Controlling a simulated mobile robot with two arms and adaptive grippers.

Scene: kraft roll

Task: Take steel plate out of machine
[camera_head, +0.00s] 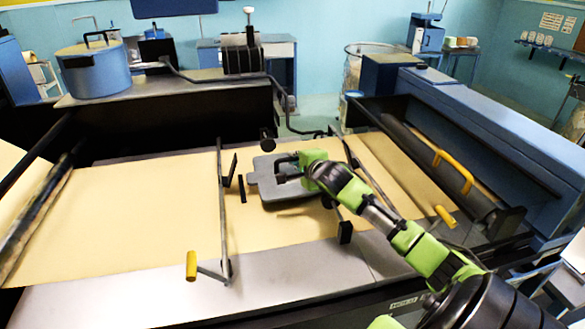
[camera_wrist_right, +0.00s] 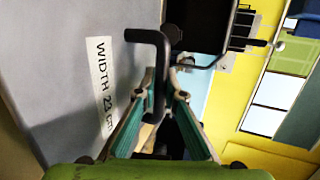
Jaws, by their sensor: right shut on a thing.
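The grey steel plate (camera_head: 265,186) is over the kraft paper in the middle of the machine. My right gripper (camera_head: 297,169) is at the plate's handle. In the wrist view its teal fingers (camera_wrist_right: 161,98) are shut around the handle. Whether the plate touches the paper is hard to tell. My left gripper is not in view.
The machine's paper bed (camera_head: 110,225) has a lever with a yellow grip (camera_head: 191,265) left of the plate. A roller with a yellow handle (camera_head: 455,172) is at the right. A blue pot (camera_head: 95,72) stands at the back left.

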